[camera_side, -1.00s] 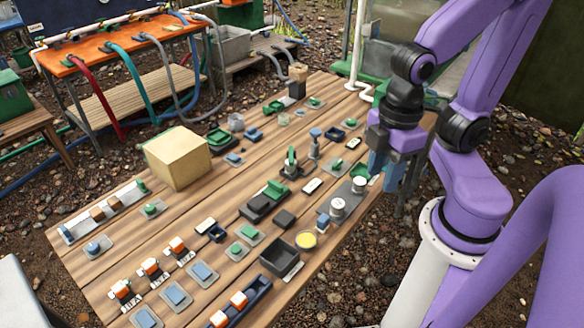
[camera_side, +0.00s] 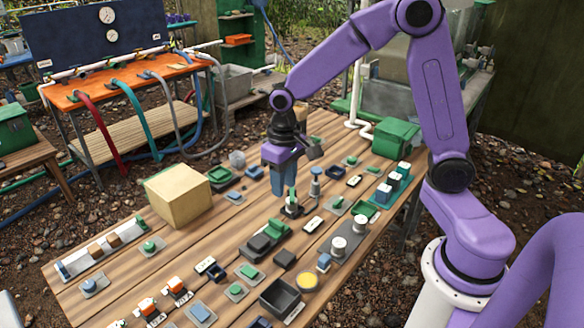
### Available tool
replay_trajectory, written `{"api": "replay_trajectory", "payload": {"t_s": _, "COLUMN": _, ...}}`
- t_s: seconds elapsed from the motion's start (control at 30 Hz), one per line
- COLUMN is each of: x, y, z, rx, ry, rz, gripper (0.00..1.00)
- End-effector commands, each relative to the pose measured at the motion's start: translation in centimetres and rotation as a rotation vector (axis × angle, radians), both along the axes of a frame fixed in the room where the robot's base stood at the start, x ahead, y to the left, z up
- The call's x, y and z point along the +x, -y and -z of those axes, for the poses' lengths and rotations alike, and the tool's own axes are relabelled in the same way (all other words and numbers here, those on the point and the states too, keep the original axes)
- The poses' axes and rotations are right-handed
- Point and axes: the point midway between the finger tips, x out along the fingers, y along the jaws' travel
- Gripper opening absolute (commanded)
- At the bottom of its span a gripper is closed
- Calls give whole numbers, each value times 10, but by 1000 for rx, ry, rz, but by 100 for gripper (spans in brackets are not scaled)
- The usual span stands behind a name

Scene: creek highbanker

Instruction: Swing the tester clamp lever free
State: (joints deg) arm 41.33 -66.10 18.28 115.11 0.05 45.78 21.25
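A small upright green lever (camera_side: 292,197) on a dark base (camera_side: 291,211) stands near the middle of the wooden table; it looks like the tester clamp lever. My gripper (camera_side: 284,190) points down at it from above, with its blue fingers just behind or beside the lever's top. Whether they touch it, and how wide they are apart, is too small to tell. The lever's upper part is close against the fingers in this view.
A tan box (camera_side: 178,197) stands to the left. A grey-blue post (camera_side: 315,185) stands close right of the lever. A green block (camera_side: 262,243), an open dark tray (camera_side: 280,297) and white-capped knobs (camera_side: 338,246) lie in front. A green box (camera_side: 396,139) is at the back right.

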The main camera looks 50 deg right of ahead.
Motion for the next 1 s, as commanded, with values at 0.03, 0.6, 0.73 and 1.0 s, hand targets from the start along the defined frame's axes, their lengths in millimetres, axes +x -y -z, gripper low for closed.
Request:
{"api": "replay_trajectory", "payload": {"t_s": 0.03, "x": 20, "y": 12, "z": 10, "rx": -2, "ry": -6, "rz": 87, "gripper": 36}}
{"api": "replay_trajectory", "payload": {"t_s": 0.6, "x": 135, "y": 182, "z": 119, "rx": 0, "ry": -16, "rz": 881, "gripper": 36}}
{"api": "replay_trajectory", "payload": {"t_s": 0.73, "x": 138, "y": 196, "z": 127, "rx": -1, "ry": -15, "rz": 935, "gripper": 36}}
{"api": "replay_trajectory", "payload": {"t_s": 1.0, "x": 138, "y": 198, "z": 140, "rx": -1, "ry": -16, "rz": 942, "gripper": 36}}
